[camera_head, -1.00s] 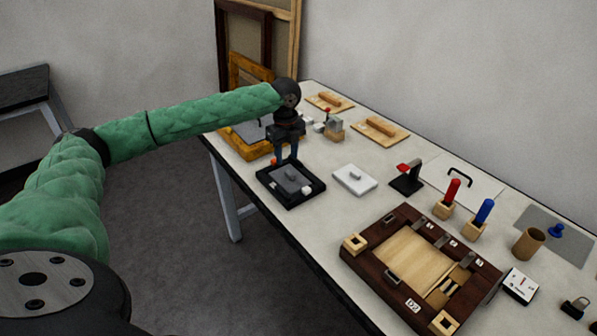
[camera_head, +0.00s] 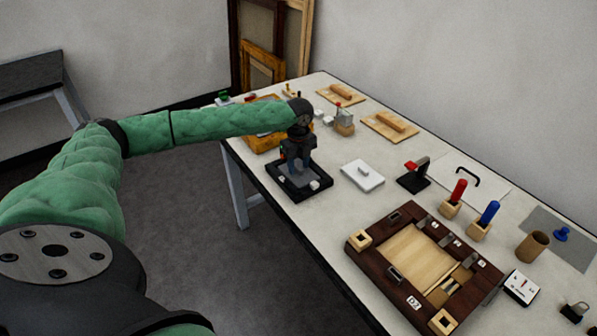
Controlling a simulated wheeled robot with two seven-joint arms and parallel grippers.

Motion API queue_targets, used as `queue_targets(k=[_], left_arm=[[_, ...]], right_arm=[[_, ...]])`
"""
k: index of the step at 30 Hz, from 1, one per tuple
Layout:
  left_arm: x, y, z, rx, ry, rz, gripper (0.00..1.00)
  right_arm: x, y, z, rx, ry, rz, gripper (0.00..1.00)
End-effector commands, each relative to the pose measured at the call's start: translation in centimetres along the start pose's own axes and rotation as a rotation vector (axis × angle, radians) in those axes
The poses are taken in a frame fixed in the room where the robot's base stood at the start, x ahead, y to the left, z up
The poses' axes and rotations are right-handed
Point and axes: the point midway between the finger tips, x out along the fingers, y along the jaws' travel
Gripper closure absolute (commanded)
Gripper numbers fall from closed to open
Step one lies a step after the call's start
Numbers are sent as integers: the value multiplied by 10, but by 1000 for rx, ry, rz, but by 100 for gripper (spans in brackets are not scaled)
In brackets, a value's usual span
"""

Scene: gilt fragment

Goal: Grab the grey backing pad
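The grey backing pad (camera_head: 299,183) lies in a black tray (camera_head: 281,188) near the table's left edge, mostly covered by my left gripper. A small white block (camera_head: 314,185) sits at the tray's right side. My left gripper (camera_head: 300,171) points down over the middle of the tray, with its fingers low at the pad's grip. The fingers overlap the pad in this view, so I cannot tell whether they are open or shut on it. My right gripper is not in view.
A white pad with a grip (camera_head: 362,175) lies right of the tray. A dark wooden frame (camera_head: 365,249) with clamps stands nearer. A black stand with a red top (camera_head: 413,176) and red and blue handled tools are farther right. A yellow-orange frame (camera_head: 262,142) lies behind the tray.

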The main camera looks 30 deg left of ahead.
Motion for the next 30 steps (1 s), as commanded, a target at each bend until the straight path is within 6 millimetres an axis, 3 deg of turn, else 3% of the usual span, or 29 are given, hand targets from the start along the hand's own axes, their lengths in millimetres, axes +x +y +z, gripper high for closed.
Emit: queue_targets(k=[9,15,30], left_arm=[[4,0,0,0,-1,1,60],[4,0,0,0,-1,0,99],[-5,0,0,1,-1,-2,100]], right_arm=[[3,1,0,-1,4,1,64],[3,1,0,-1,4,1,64],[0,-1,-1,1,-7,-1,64]])
